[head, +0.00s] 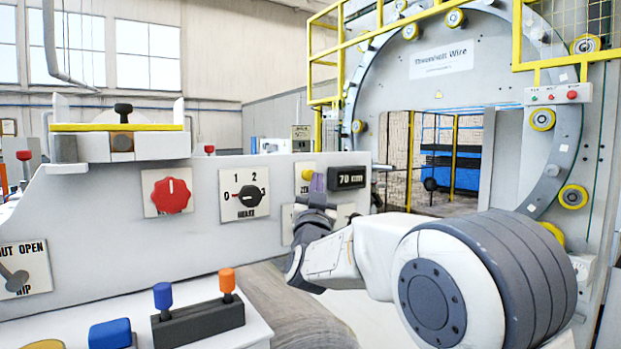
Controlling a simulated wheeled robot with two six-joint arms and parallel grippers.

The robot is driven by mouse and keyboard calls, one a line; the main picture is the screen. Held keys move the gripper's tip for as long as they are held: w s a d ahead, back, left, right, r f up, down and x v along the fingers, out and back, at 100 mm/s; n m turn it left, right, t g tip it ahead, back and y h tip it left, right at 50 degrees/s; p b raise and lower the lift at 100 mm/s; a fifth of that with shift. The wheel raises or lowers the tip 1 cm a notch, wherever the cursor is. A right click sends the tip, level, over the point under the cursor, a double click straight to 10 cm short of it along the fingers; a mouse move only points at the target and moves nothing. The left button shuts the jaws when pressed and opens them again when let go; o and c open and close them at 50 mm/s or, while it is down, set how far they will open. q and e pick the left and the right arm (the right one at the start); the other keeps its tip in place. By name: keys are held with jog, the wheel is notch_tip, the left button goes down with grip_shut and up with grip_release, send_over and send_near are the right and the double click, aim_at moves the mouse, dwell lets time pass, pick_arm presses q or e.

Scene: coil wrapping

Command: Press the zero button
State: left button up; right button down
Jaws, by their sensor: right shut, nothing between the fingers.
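A yellow button (307,172) sits on a pale plate on the grey control panel (110,215), just left of a dark display (347,178) that seems to read "70 mm". The plate's lettering is too small and too covered to read. My right gripper (318,184) is shut and empty, its narrow purplish tip pointing up in front of the plate. The tip overlaps the button's lower right in the picture; I cannot tell whether they touch. My right wrist hides part of the plates below. My left gripper is not in view.
A red knob (172,195) and a numbered brake dial (249,196) are on the panel to the left. A lower console (215,335) carries blue and orange levers. A large wrapping ring (556,150) with yellow rollers stands behind at right.

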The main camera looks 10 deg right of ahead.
jog(key=shift+w+a, duration=0.25)
jog(key=shift+w, duration=0.4)
dwell(0.8)
dwell(0.4)
jog(key=shift+s+d+b, duration=0.2)
jog(key=shift+s+b, duration=0.25)
jog(key=shift+s, duration=0.05)
jog(key=shift+s+d+b, duration=0.15)
jog(key=shift+s+b, duration=0.25)
jog(key=shift+s, duration=0.05)
jog(key=shift+s+d+b, duration=0.35)
jog(key=shift+s+b, duration=0.2)
jog(key=shift+s, duration=0.2)
jog(key=shift+s+d+b, duration=0.3)
jog(key=shift+s+b, duration=0.3)
jog(key=shift+s, duration=0.2)
jog(key=shift+s+d+b, duration=0.35)
jog(key=shift+s+b, duration=0.2)
jog(key=shift+s, duration=0.2)
